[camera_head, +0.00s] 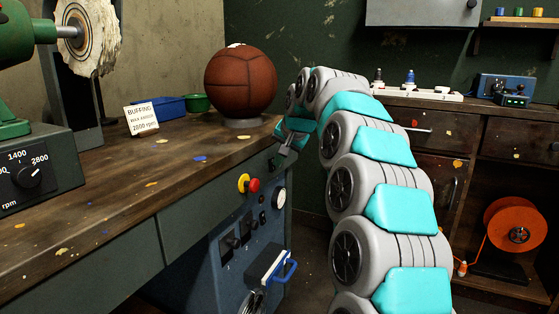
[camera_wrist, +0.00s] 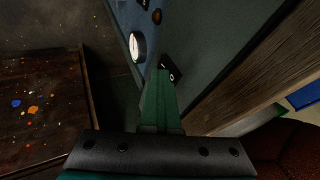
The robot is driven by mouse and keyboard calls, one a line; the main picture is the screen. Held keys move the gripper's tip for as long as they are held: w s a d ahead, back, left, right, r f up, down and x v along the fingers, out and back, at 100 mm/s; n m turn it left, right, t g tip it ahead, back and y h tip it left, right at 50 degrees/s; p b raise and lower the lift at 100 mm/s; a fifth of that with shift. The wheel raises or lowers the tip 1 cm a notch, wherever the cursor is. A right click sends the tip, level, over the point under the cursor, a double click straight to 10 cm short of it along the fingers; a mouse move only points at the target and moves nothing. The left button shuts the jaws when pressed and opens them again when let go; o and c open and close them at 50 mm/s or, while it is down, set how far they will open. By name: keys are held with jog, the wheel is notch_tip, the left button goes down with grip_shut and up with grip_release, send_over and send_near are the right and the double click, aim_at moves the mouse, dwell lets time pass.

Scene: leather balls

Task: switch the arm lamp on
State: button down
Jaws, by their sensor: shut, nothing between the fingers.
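No arm lamp can be made out in either view. A small black rocker switch (camera_wrist: 172,69) with a white mark is on the blue-grey panel in the wrist view. My gripper (camera_wrist: 160,73) is shut and empty, its green fingers together, with the tips right by the switch's lower left edge. I cannot tell whether they touch it. In the head view my gripper (camera_head: 286,149) is at the right front corner of the bench, by a small dark switch (camera_head: 272,163) high on the control panel (camera_head: 233,208).
Below on the panel are a red and yellow button (camera_head: 249,184), a round gauge (camera_head: 279,199) and a blue handle (camera_head: 284,270). A buffing wheel (camera_head: 86,38) stands at left.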

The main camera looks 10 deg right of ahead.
jog(key=s+d+f+p+v, duration=0.1)
jog(key=d+v, duration=0.1)
jog(key=v, duration=1)
jog(key=shift+d, duration=0.3)
